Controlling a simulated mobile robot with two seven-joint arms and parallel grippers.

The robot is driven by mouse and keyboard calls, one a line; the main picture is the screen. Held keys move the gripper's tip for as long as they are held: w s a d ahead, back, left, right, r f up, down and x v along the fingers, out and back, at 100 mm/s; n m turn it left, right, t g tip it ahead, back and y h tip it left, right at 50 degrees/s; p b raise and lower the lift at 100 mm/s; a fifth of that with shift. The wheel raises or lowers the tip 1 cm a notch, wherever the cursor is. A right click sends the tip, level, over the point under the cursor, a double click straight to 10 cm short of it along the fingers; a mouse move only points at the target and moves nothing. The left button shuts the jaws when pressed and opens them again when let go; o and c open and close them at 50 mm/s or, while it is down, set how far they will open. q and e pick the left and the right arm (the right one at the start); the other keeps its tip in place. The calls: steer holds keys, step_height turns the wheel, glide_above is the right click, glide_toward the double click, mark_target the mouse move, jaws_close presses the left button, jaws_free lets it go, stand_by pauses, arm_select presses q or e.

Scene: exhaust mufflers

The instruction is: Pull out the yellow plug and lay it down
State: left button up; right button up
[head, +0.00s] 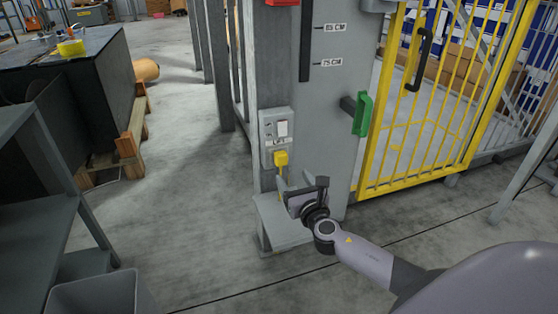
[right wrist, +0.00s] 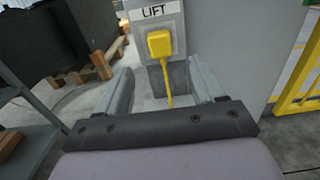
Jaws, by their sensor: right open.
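The yellow plug (head: 281,158) sits in a grey socket panel (head: 270,128) on a grey post. It also shows in the right wrist view (right wrist: 159,43), under a label reading LIFT, with a yellow cable (right wrist: 168,86) hanging down from it. My right gripper (head: 300,186) is just below and to the right of the plug in the head view. In the right wrist view its two fingers (right wrist: 160,88) are apart, with the plug beyond them and the cable seen between them. It holds nothing. My left gripper is not in view.
A grey ledge (head: 272,224) stands at the foot of the post. A green handle (head: 363,114) and a yellow barred gate (head: 420,150) are to the right. A grey shelf (head: 40,180) and a bin (head: 98,292) stand at the left. Floor between is clear.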

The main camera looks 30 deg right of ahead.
mark_target(283, 161)
steer(key=b+x, duration=0.3)
steer(key=x, duration=0.4)
steer(key=shift+w+f, duration=0.1)
steer(key=shift+w, duration=0.2)
steer(key=shift+w+d+b, duration=0.15)
steer(key=shift+w+b, duration=0.3)
steer(key=shift+w, duration=0.25)
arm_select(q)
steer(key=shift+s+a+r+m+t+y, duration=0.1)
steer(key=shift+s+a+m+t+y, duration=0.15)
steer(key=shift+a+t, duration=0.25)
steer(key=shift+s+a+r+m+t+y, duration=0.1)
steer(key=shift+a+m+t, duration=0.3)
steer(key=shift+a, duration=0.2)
arm_select(e)
jaws_close()
steer(key=shift+p+v, duration=0.75)
steer(key=shift+v, duration=0.3)
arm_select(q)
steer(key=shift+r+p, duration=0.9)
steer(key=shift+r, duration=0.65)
arm_select(e)
steer(key=shift+v, duration=1.95)
